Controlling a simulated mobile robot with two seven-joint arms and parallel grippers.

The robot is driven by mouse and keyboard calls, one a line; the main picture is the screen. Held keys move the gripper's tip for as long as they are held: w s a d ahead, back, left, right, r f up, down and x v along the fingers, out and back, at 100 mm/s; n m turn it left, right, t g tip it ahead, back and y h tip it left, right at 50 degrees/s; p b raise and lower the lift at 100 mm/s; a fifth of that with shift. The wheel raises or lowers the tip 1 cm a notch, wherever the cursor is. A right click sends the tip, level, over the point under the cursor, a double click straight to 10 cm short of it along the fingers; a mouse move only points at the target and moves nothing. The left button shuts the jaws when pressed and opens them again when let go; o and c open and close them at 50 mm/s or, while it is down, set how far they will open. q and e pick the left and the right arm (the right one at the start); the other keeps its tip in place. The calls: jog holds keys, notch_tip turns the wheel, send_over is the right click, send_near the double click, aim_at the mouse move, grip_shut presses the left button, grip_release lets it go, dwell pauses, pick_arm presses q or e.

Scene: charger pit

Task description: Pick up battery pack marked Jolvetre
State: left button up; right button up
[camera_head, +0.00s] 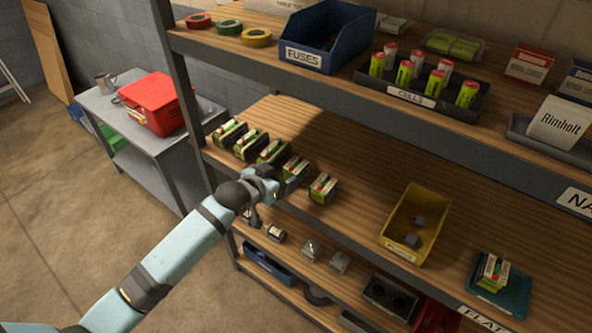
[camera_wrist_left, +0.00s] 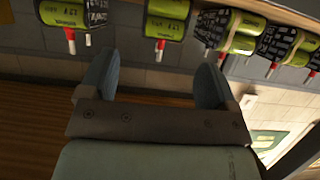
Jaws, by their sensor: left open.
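Several green-and-black battery packs stand in a row on the middle shelf in the head view, among them a near-end pack (camera_head: 323,188), a pack behind my gripper (camera_head: 296,165) and a far-end pack (camera_head: 229,131). Another pack (camera_head: 493,270) sits on a teal tray at the right. I cannot read the name Jolvetre on any of them. My left gripper (camera_head: 282,186) is at the shelf's front edge, close to the near end of the row. In the left wrist view its fingers (camera_wrist_left: 154,82) are apart and empty, with packs (camera_wrist_left: 167,18) beyond them. My right gripper is out of view.
A yellow bin (camera_head: 436,215) with grey parts stands right of the row, with bare shelf between. The upper shelf (camera_head: 300,60) overhangs the packs. A shelf post (camera_head: 180,90) rises at the left. The lower shelf holds loose parts (camera_head: 340,262).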

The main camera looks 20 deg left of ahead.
aim_at(290, 169)
pick_arm(q)
jog(key=shift+p+x, duration=0.3)
jog(key=shift+x, duration=2.8)
jog(key=shift+a+f, duration=0.15)
jog(key=c, duration=1.2)
jog(key=shift+c, duration=0.3)
jog(key=shift+r, duration=0.2)
